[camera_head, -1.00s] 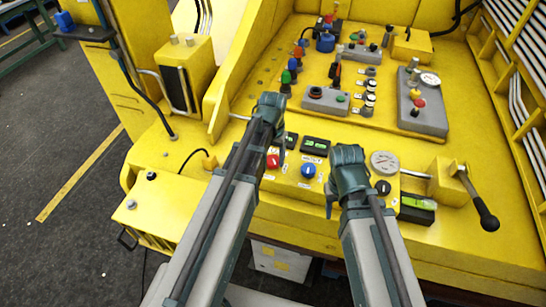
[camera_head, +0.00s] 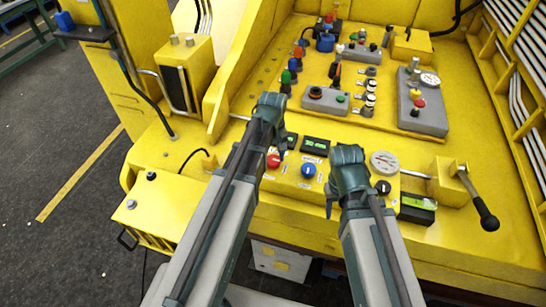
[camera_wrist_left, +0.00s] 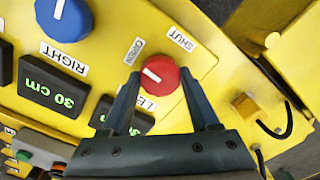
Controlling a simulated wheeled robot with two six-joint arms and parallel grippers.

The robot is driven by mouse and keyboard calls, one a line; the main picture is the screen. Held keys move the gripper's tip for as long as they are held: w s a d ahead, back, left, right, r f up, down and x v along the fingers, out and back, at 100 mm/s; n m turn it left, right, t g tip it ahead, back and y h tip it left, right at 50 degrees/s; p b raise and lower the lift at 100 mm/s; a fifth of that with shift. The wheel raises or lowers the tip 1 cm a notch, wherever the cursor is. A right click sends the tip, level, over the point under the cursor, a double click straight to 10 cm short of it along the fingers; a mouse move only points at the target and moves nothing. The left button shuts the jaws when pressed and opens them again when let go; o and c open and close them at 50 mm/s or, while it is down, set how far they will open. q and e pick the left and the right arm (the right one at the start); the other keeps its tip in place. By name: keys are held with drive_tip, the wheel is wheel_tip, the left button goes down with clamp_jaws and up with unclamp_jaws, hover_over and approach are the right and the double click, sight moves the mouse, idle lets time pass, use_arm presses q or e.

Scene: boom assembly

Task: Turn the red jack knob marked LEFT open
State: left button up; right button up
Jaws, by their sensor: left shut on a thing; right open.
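The red knob (camera_wrist_left: 158,76) marked LEFT is on the yellow panel's front strip; it also shows in the head view (camera_head: 273,161). Its white pointer line faces left in the wrist view, on the side of the OPEN label (camera_wrist_left: 134,51). The SHUT label (camera_wrist_left: 181,39) is at its upper right. The LEFT label (camera_wrist_left: 144,103) is partly hidden by a finger. My left gripper (camera_wrist_left: 160,85) is shut on the red knob, one finger on either side. My right gripper (camera_head: 334,200) is open and empty, right of the blue knob.
The blue knob marked RIGHT (camera_head: 308,171) sits beside the red one. A display (camera_wrist_left: 50,88) reads 30 cm; the other is partly covered by my left finger. A gauge (camera_head: 384,162) and a black-handled lever (camera_head: 487,216) are at the right. A black cable (camera_head: 194,154) lies at the left.

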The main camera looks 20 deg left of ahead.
sight(273, 159)
use_arm(q)
drive_tip(key=shift+n, duration=0.6)
drive_tip(key=o, duration=1.4)
drive_tip(key=shift+c, duration=0.2)
wheel_tip(273, 159, up, 14)
drive_tip(key=p, duration=1.3)
drive_tip(key=shift+p, duration=0.4)
drive_tip(key=shift+f, duration=0.2)
